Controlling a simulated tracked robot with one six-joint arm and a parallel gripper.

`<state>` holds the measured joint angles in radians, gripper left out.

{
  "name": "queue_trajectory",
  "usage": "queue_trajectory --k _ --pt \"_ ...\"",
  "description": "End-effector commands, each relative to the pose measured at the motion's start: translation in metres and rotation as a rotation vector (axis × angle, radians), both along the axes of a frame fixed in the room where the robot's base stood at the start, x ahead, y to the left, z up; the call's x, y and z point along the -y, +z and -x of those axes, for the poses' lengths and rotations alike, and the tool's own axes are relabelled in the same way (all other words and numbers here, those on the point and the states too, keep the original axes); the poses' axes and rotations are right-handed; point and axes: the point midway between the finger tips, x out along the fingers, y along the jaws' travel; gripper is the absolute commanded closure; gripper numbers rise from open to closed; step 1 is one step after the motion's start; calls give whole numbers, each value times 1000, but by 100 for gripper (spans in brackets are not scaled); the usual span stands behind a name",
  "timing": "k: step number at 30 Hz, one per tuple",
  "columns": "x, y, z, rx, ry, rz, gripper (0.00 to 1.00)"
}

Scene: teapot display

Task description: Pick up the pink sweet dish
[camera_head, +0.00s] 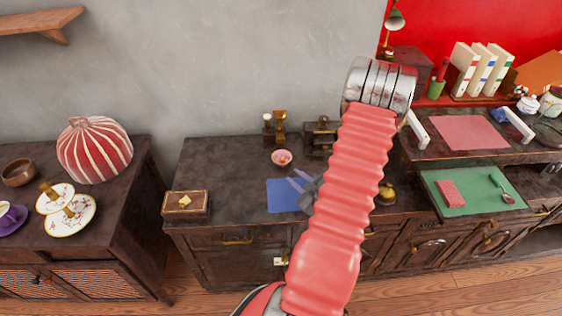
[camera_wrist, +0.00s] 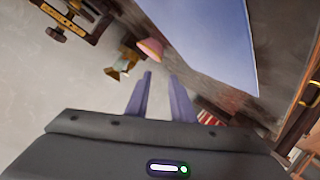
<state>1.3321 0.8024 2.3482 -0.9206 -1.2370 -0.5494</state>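The pink sweet dish (camera_head: 282,158) is a small bowl on the dark cabinet top, toward the wall. It shows in the wrist view (camera_wrist: 151,47) beyond my fingertips, seen sideways, with clear space between. My gripper (camera_head: 294,178) is over the blue mat (camera_head: 284,197), in front of the dish and a little right of it. In the wrist view my gripper's two purple-grey fingers (camera_wrist: 160,75) are apart with nothing between them. What is inside the dish is too small to tell.
A wooden box (camera_head: 186,204) sits at the cabinet's front left. The cabinet top left of the dish is clear. A striped tea cosy (camera_head: 95,150) is on the left cabinet.

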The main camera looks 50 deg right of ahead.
Motion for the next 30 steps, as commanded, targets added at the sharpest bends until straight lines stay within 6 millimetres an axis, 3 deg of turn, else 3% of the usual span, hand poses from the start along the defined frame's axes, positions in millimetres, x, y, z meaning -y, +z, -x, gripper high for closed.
queue_trajectory --k 8,24,30 --pt "2 -2 -5 -1 2 0 78" --pt "29 -27 -69 -2 2 -2 78" --pt "33 -29 -75 -2 0 -1 78"
